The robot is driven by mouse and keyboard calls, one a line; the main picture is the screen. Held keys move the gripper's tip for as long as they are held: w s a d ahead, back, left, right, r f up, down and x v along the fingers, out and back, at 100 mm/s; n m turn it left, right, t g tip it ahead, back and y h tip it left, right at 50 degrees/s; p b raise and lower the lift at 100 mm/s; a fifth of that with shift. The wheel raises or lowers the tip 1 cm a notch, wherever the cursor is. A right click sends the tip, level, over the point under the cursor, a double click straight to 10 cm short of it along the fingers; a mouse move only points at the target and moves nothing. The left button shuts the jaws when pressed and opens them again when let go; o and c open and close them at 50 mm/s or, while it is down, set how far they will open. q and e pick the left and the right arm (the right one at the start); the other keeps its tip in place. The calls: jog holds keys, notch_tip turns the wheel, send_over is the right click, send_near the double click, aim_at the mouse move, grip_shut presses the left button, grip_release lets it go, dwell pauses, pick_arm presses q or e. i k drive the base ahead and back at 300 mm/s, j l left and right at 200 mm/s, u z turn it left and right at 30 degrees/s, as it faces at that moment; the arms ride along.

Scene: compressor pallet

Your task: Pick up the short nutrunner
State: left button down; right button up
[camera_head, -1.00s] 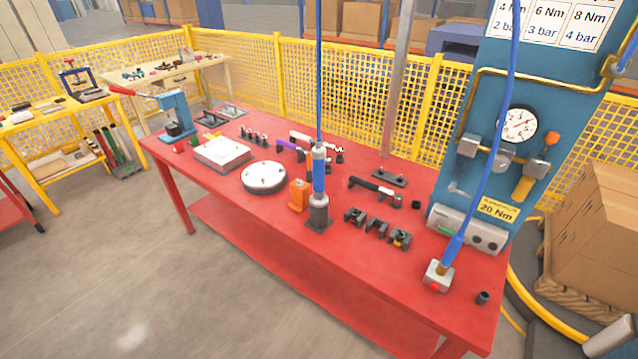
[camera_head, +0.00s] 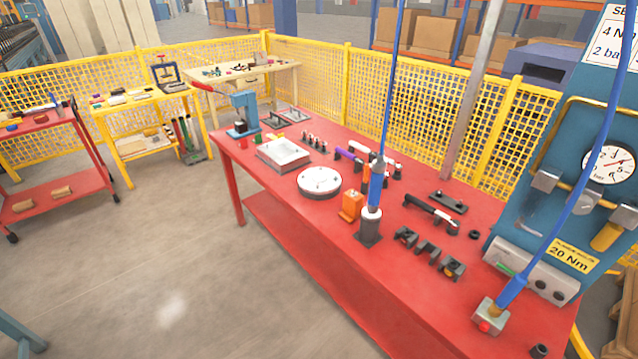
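Several long hand-held tools are on the red table (camera_head: 300,225); I cannot tell for sure which is the short nutrunner. A purple and black tool (camera_head: 350,156) and a white, red-marked tool (camera_head: 382,160) lie at the back middle. A black and white tool (camera_head: 432,210) lies further right. A blue cylindrical tool (camera_head: 376,186) stands upright in a dark holder (camera_head: 369,234), with a blue hose rising from it. Neither of my grippers shows.
An orange block (camera_head: 351,205), a round white plate (camera_head: 319,181) and dark fixtures (camera_head: 428,250) are on the table. A blue gauge panel (camera_head: 570,150) stands at the right, a yellow mesh fence (camera_head: 420,110) behind. The floor (camera_head: 170,240) in front is clear.

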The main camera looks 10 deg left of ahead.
aim_at(372, 213)
jog(key=i+j, duration=0.15)
jog(key=j, duration=0.25)
jog(key=i+j, duration=0.1)
jog(key=j, duration=0.35)
jog(key=i+j+z, duration=0.1)
jog(key=j, duration=0.3)
jog(key=i+j, duration=0.2)
jog(key=j, duration=0.25)
jog(key=i+j, duration=0.1)
jog(key=j, duration=0.3)
